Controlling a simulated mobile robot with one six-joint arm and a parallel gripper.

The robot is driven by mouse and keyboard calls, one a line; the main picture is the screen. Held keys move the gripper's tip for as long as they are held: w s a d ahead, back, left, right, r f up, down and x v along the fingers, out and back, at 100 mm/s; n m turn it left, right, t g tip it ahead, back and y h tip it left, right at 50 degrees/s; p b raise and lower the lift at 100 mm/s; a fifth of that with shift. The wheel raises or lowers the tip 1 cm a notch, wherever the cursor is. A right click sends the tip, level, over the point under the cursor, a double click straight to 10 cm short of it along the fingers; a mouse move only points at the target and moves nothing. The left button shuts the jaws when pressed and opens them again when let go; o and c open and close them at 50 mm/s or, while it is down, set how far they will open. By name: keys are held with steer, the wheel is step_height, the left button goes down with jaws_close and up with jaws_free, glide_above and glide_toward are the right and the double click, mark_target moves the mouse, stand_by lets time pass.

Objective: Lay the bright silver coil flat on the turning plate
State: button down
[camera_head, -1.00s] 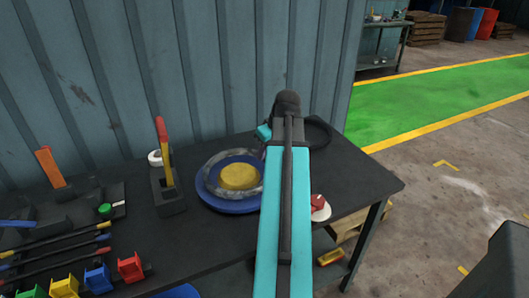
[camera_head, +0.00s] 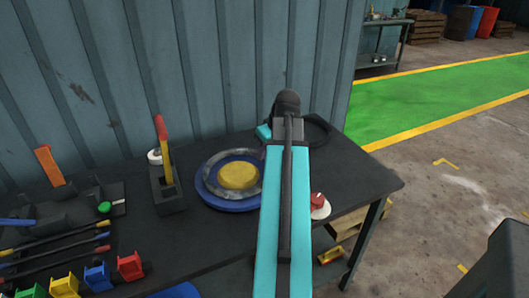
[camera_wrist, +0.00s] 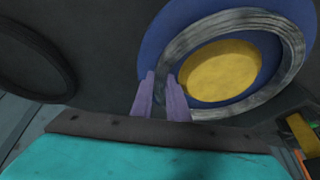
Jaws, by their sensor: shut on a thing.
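The bright silver coil (camera_head: 213,169) circles the yellow hub (camera_head: 238,176) over the blue turning plate (camera_head: 230,206). In the wrist view the coil (camera_wrist: 292,50) is a ring of grey strands around the yellow hub (camera_wrist: 220,72), with the blue plate (camera_wrist: 156,40) showing outside and inside it. The coil looks nearly level and close to the plate; I cannot tell whether it touches all round. My gripper (camera_wrist: 160,76), with purple fingers, is shut on the coil's near left rim. In the head view my arm hides the fingers and the plate's right side.
A dark ring (camera_head: 318,128) lies at the table's back right. A red knob on a white base (camera_head: 318,203) sits near the right edge. A black block with a red-and-yellow handle (camera_head: 165,185) stands left of the plate. Tools and coloured bins (camera_head: 98,278) fill the left.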

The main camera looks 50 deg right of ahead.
steer(key=shift+f, duration=0.6)
stand_by(0.3)
steer(key=c, duration=1.6)
jaws_free()
steer(key=shift+c, duration=0.2)
steer(key=shift+s+f, duration=0.1)
steer(key=d+b+v, duration=0.1)
steer(key=v, duration=1.3)
steer(key=shift+a, duration=0.45)
